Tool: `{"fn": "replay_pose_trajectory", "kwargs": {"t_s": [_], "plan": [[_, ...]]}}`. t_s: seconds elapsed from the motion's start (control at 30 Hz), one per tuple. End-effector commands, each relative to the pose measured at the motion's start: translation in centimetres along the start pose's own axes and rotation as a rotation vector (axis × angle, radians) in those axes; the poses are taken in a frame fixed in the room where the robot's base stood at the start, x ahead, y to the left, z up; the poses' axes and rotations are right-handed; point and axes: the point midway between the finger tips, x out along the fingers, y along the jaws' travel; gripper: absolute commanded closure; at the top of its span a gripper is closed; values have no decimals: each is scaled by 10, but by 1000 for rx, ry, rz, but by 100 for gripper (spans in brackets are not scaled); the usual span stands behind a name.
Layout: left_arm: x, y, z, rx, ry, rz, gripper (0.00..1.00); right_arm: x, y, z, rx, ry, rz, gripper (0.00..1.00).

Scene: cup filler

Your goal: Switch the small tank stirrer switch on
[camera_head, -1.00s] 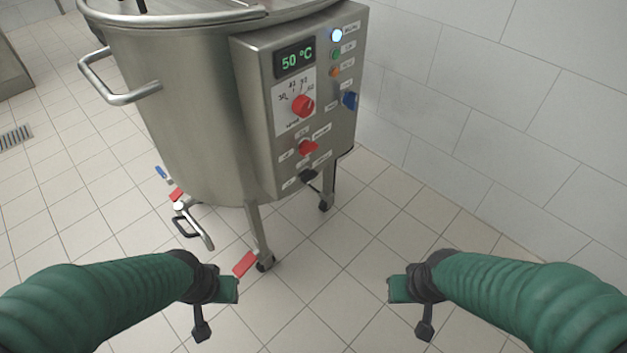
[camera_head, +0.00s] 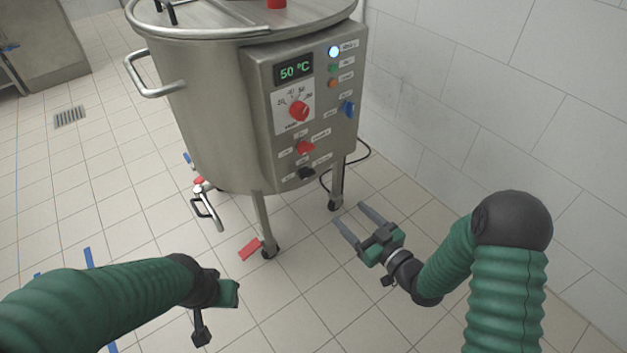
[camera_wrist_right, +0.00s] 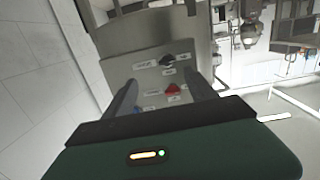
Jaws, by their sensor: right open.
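The small steel tank (camera_head: 200,120) stands on legs, with a control panel (camera_head: 330,105) on its right side. The panel carries a red temperature dial (camera_head: 299,110), a blue knob (camera_head: 347,109), a red switch (camera_head: 305,147) and a black switch (camera_head: 307,173). Their labels are too small to read. My right gripper (camera_head: 349,212) is open and empty, below and right of the panel, apart from it. In the right wrist view, the red switch (camera_wrist_right: 172,89) and black switch (camera_wrist_right: 166,60) show between the fingers. My left gripper (camera_head: 228,293) is low at left; its fingers cannot be made out.
The display (camera_head: 294,69) reads 50 °C, and a lamp (camera_head: 334,51) above is lit bluish white. A drain valve (camera_head: 206,205) sticks out below the tank. A cable (camera_head: 362,152) lies behind the right leg. The tiled wall (camera_head: 480,90) bounds the right; floor in front is open.

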Motion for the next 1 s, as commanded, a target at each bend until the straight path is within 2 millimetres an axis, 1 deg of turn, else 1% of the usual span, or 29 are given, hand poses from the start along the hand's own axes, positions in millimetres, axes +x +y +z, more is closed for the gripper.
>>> {"fn": "replay_pose_trajectory", "kwargs": {"t_s": [0.03, 0.13, 0.23, 0.37, 0.5, 0.7, 0.83, 0.9, 1.0], "plan": [[-2, 0, -1, -1, 0, 0, 64, 0, -4, -5, 10, 38, -14, 35], [1, 0, 0, -1, 0, 0, 64, 3, -6, -8, 15, 73, -25, 35], [8, 0, 2, -1, 0, 0, 64, 16, -6, -6, 15, 75, -27, 35], [22, 0, 5, -1, 0, 0, 64, 46, -5, -6, 15, 79, -27, 35], [37, 0, 9, -1, 0, 0, 64, 83, -6, -9, 15, 78, -26, 35], [59, 0, 14, -1, 0, 0, 64, 133, -7, -13, 16, 77, -24, 35], [67, 0, 16, -1, 0, 0, 64, 154, -7, -16, 17, 75, -24, 35], [68, 0, 16, -1, 0, 0, 64, 161, -7, -18, 18, 74, -22, 35], [69, 0, 16, -1, 0, 0, 64, 165, -6, -20, 19, 73, -21, 35]]}}
